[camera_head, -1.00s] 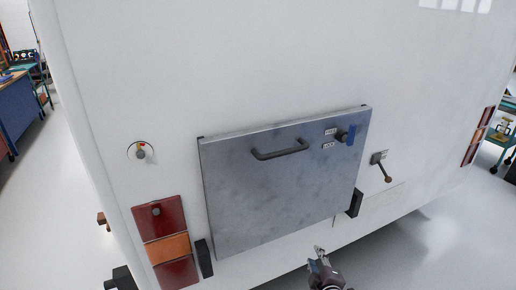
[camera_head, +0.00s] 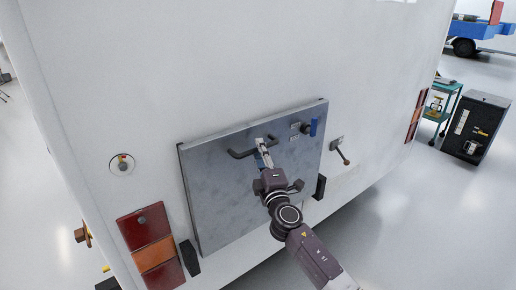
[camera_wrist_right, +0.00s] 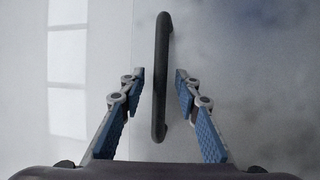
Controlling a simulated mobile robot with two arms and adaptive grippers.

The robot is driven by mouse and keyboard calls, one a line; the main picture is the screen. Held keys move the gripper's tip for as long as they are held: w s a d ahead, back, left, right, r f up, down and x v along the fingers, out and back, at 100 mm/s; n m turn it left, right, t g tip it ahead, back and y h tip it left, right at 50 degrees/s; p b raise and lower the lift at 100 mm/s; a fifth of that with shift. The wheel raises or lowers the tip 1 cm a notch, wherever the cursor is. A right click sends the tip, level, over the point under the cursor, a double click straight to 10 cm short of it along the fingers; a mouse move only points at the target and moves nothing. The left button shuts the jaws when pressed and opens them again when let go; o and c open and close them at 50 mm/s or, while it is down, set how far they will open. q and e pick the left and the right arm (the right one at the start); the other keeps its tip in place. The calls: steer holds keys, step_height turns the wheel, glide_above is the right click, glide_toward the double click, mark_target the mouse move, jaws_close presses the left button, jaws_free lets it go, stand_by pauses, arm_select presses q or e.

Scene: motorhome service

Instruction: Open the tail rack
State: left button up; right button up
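The tail rack (camera_head: 215,205) is a grey metal panel, closed flat against the white rear wall. Its dark bar handle (camera_head: 241,154) is near the top edge; in the right wrist view the handle (camera_wrist_right: 160,75) runs upright between my finger tips. My right gripper (camera_head: 263,146) is at the handle; in the right wrist view it (camera_wrist_right: 160,85) is open, one finger on each side, with gaps visible. My left gripper is not in view.
A small lever (camera_head: 342,153) sits on the wall right of the panel. Tail lights (camera_head: 150,250) and a round socket (camera_head: 122,164) are at left. A black cabinet (camera_head: 474,128) and a green cart (camera_head: 444,108) stand at right. The floor between is clear.

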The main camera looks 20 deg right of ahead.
steer(key=shift+w+d+r, duration=0.1)
steer(key=shift+w, duration=0.7)
steer(key=shift+c, duration=0.2)
jaws_close()
